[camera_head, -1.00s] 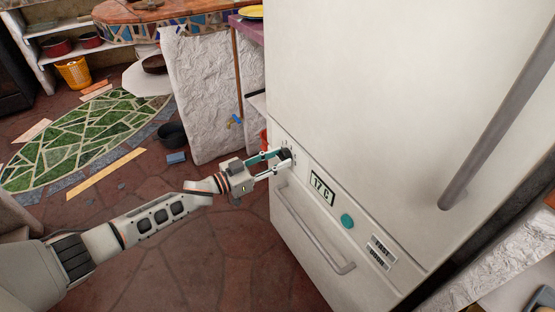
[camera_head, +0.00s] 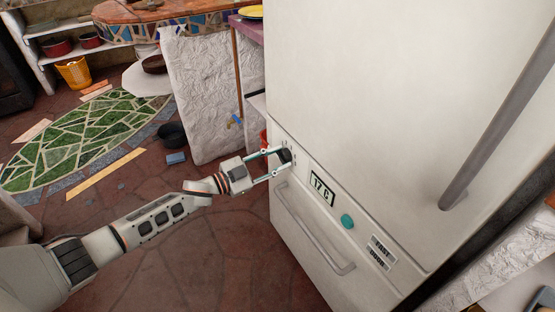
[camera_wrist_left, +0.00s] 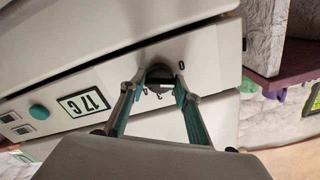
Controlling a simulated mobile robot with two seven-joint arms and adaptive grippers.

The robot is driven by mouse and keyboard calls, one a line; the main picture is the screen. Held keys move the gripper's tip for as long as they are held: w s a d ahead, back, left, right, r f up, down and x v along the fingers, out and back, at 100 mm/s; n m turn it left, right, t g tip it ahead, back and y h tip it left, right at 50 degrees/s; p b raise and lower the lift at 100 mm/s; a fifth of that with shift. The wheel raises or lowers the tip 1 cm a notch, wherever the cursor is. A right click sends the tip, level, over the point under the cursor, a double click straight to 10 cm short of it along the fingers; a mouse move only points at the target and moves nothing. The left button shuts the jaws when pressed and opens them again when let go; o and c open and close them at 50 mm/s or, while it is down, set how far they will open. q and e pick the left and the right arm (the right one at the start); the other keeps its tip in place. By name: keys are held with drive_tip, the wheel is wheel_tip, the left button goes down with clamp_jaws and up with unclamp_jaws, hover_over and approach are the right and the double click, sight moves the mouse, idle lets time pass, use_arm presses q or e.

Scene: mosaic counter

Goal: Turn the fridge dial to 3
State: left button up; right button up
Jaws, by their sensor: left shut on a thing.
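The fridge dial (camera_head: 285,156) is a dark round knob at the left end of the white fridge's (camera_head: 360,110) control strip. My right gripper is not in view.
On the same strip are a display (camera_head: 322,188) reading "17 C" and a green button (camera_head: 347,221). A drawer handle (camera_head: 315,235) lies below, and a long door handle (camera_head: 500,110) sticks out at right. A white rough counter wall (camera_head: 205,95) stands left of the fridge.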

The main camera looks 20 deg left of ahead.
use_arm(q)
drive_tip(key=m, duration=0.5)
drive_tip(key=shift+f+m+b, duration=0.1)
drive_tip(key=shift+m+b, duration=0.2)
drive_tip(key=shift+b, duration=0.05)
drive_tip(key=m, duration=0.3)
drive_tip(key=shift+m+b, duration=0.3)
drive_tip(key=shift+b, duration=0.05)
drive_tip(key=m, duration=0.2)
drive_tip(key=shift+m+b, duration=0.35)
drive_tip(key=shift+m, duration=0.95)
drive_tip(key=shift+m+b, duration=0.45)
drive_tip(key=shift+m, duration=0.25)
drive_tip(key=shift+r+m+b, duration=0.2)
drive_tip(key=shift+m+b, duration=0.15)
drive_tip(key=shift+m, duration=0.95)
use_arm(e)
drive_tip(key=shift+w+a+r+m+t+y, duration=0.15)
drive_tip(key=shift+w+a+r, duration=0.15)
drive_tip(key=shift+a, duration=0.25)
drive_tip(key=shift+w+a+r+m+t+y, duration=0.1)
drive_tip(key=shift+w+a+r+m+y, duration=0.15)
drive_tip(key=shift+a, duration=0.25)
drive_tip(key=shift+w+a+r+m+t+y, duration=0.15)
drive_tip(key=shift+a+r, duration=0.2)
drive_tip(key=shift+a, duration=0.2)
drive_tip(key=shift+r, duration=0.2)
